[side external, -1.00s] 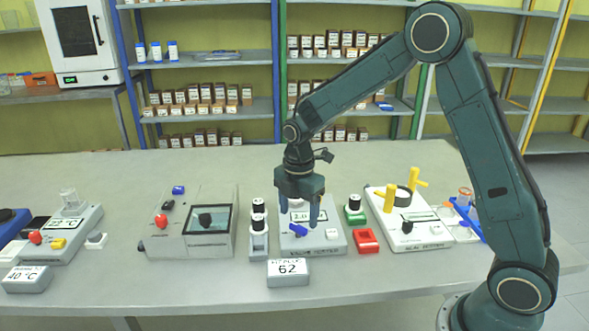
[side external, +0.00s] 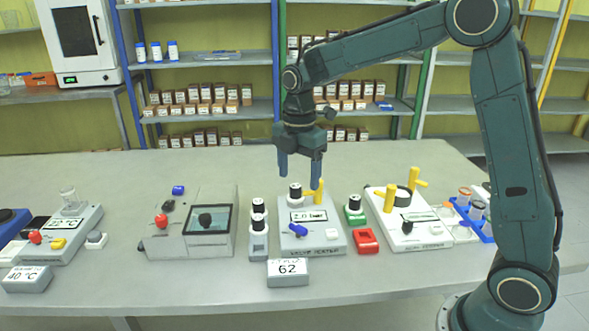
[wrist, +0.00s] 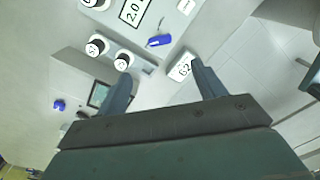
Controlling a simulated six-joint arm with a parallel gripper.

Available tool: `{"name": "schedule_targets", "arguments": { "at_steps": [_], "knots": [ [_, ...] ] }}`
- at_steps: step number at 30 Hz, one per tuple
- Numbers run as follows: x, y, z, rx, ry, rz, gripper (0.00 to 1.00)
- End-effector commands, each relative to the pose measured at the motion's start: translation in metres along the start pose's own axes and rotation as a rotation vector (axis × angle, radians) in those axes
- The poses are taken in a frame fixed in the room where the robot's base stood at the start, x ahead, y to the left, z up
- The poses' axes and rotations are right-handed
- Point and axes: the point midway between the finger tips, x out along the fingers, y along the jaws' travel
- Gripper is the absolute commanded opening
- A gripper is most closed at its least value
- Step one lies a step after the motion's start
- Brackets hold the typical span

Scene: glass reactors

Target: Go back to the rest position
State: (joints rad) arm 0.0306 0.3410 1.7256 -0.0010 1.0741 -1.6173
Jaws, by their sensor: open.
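My gripper (side external: 301,170) is open and empty. It hangs with its fingers pointing down above the valve tester (side external: 311,236), clear of it. The valve tester is a grey box with a small display, a blue handle (side external: 298,230), a black-and-white cylinder (side external: 295,192) and a yellow handle (side external: 318,191) at its back. In the wrist view the gripper's two fingers (wrist: 160,85) are spread with nothing between them. The blue handle (wrist: 159,41) and part of the display (wrist: 133,10) show beyond the fingers.
A "62" label block (side external: 288,272) stands in front of the tester. Black-and-white cylinders (side external: 258,226) stand left, a red block (side external: 366,241) and a green holder (side external: 354,212) right. Another station (side external: 408,222) with yellow handles stands farther right. Space above the table is open.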

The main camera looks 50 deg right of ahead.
Motion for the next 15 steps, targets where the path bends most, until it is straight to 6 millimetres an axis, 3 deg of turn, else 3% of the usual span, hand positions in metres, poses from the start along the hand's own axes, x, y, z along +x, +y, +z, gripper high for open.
{"name": "schedule_targets", "arguments": {
  "at_steps": [8, 15],
  "knots": [
    [-0.003, -0.002, 0.0, 0.015, 0.0, 0.007, 0.69],
    [-0.023, -0.022, -0.002, 0.14, 0.001, 0.048, 0.69]
  ]
}}
